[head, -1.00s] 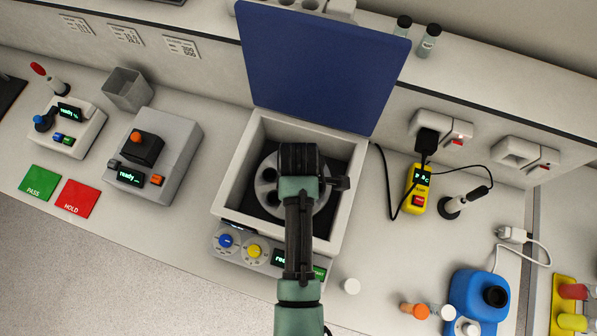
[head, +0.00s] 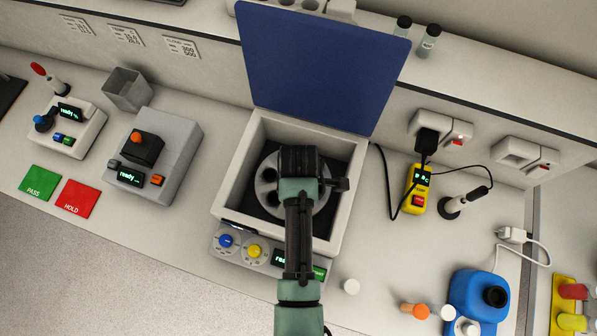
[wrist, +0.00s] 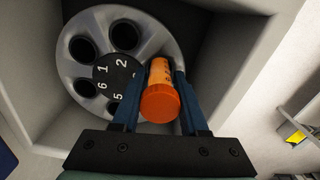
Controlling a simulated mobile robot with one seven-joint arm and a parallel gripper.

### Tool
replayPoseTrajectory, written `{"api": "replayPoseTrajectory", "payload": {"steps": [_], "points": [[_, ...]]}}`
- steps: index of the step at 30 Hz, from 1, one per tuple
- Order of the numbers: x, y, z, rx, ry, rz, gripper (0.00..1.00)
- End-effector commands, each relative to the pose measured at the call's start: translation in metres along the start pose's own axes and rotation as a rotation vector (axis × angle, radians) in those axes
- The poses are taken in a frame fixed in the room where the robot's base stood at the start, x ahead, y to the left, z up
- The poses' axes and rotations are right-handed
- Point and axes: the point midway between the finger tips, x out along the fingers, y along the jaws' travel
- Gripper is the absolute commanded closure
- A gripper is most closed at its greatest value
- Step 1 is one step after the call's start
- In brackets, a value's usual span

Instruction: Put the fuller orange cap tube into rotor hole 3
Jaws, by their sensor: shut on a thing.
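In the wrist view my gripper (wrist: 161,84) is shut on an orange-capped tube (wrist: 160,103), with one blue finger on each side of it. The tube's lower end points into the rotor (wrist: 78,52) near number 2. Whether the end is inside a hole or just above it I cannot tell. The numbers 1, 2, 5 and 6 show on the black hub; number 3 is hidden behind the tube and fingers. In the head view the rotor (head: 268,160) sits in the open centrifuge (head: 345,205), mostly covered by my wrist. A second orange-capped tube (head: 414,311) is at the front right.
The centrifuge's blue lid (head: 320,65) stands open behind the bowl. Its pale walls surround my gripper closely.

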Motion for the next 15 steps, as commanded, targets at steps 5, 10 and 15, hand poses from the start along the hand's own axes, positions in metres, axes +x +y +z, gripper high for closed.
{"api": "replayPoseTrajectory", "payload": {"steps": [5,10,15], "points": [[0.0025,-0.0002,0.0000,0.000,0.000,-0.001,1.00],[0.0064,-0.0003,0.0000,0.000,0.000,-0.001,1.00],[0.0102,-0.0003,0.0000,0.000,0.000,-0.001,1.00]]}}
